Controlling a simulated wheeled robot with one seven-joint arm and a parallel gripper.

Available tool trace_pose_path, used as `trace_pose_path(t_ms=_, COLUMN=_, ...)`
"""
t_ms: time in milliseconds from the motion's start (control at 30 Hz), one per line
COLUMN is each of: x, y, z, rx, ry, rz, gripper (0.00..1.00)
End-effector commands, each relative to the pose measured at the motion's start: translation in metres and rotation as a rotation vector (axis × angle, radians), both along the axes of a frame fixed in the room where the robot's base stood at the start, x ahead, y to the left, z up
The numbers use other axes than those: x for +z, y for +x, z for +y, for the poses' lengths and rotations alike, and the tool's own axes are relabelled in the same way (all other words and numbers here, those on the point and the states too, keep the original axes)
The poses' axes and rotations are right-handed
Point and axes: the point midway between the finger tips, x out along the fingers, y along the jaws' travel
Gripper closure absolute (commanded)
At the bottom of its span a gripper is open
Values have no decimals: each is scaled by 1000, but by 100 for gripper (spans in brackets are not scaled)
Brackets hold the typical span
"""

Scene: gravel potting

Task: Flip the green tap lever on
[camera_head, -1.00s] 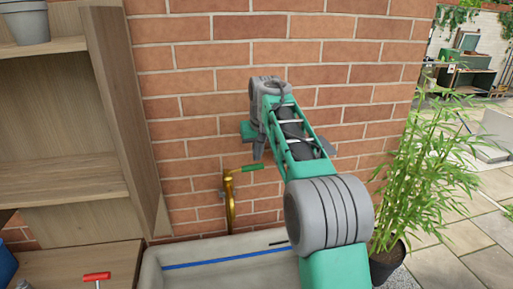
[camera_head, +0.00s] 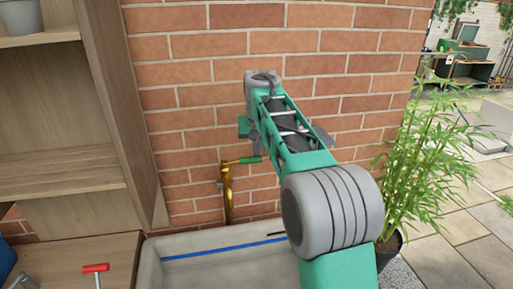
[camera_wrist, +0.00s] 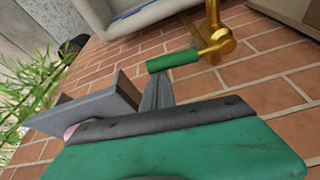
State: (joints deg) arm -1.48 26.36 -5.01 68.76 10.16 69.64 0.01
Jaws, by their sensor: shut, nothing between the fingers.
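The brass tap (camera_head: 228,192) stands against the brick wall above the sink. Its green lever (camera_head: 250,160) points to the right from the top of the tap, roughly level. In the wrist view the tap (camera_wrist: 216,42) and the lever (camera_wrist: 172,60) lie just beyond my fingertips. My gripper (camera_wrist: 150,88) is shut and empty, with its grey fingers close to the lever's free end. I cannot tell whether they touch it. In the head view my arm hides most of the gripper, which is just above and right of the lever.
The grey sink (camera_head: 215,245) with a blue strip (camera_head: 215,248) lies below the tap. A wooden shelf unit (camera_head: 95,110) stands close on the left. A red-handled tool (camera_head: 95,269) lies on the bench. A potted bamboo (camera_head: 425,165) stands right of my arm. The brick wall is close behind.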

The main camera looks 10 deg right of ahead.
Motion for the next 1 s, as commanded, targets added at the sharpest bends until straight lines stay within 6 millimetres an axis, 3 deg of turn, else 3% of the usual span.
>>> trace_pose_path(t_ms=567, x=3, y=-53, z=16, rx=-521, ry=0, rz=2, gripper=100)
trace_pose_path(t_ms=1000, x=0, y=-84, z=44, rx=-513, ry=1, rz=1, gripper=100)
